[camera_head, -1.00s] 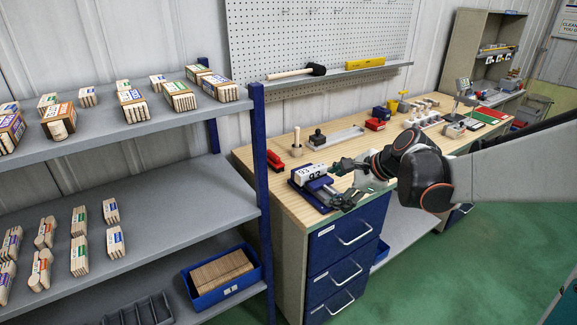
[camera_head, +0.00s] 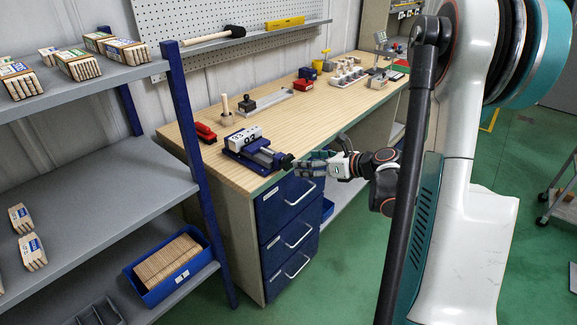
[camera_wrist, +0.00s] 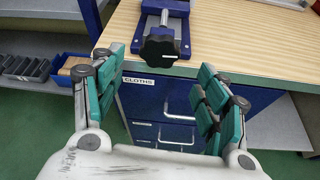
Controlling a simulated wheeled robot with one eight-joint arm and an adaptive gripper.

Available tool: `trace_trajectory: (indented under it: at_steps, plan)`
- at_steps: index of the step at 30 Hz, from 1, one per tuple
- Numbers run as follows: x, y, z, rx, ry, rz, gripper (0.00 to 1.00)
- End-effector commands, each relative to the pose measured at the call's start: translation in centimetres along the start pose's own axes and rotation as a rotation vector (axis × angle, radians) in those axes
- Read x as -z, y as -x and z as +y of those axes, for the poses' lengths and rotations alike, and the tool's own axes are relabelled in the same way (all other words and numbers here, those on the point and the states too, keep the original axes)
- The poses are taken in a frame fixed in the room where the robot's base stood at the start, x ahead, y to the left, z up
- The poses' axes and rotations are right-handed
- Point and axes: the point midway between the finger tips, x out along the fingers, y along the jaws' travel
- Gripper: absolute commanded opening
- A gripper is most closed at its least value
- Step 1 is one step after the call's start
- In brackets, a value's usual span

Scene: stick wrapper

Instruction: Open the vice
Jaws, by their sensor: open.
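The blue vice (camera_head: 252,153) sits on the near left corner of the wooden workbench, with a white block marked with black numbers (camera_head: 243,138) at its jaws. Its screw ends in a dark lobed knob (camera_head: 287,161) near the bench's front edge. In the wrist view the knob (camera_wrist: 160,46) and the vice (camera_wrist: 166,8) are at the top centre; the block is out of that view. My gripper (camera_head: 303,164) is just right of the knob. In the wrist view my gripper (camera_wrist: 156,66) is open, its teal-padded fingers spread, with the knob between and ahead of them.
Blue drawers (camera_head: 290,203) with protruding handles are under the bench edge. A shelf rack (camera_head: 110,195) with wooden stick bundles stands at left. A red item (camera_head: 205,132) and a wooden peg holder (camera_head: 227,116) are behind the vice. Green floor is clear in front.

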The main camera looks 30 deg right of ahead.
Motion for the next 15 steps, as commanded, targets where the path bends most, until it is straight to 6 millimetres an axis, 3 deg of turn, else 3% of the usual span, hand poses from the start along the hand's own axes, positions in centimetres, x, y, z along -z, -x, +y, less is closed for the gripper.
trace_trajectory:
  at_steps: [6, 15]
  plan:
    - [0.3, -4.6, 0.1, -0.003, 0.003, 0.002, 0.67]
    - [0.1, -8.2, 0.1, -0.002, 0.002, 0.001, 0.67]
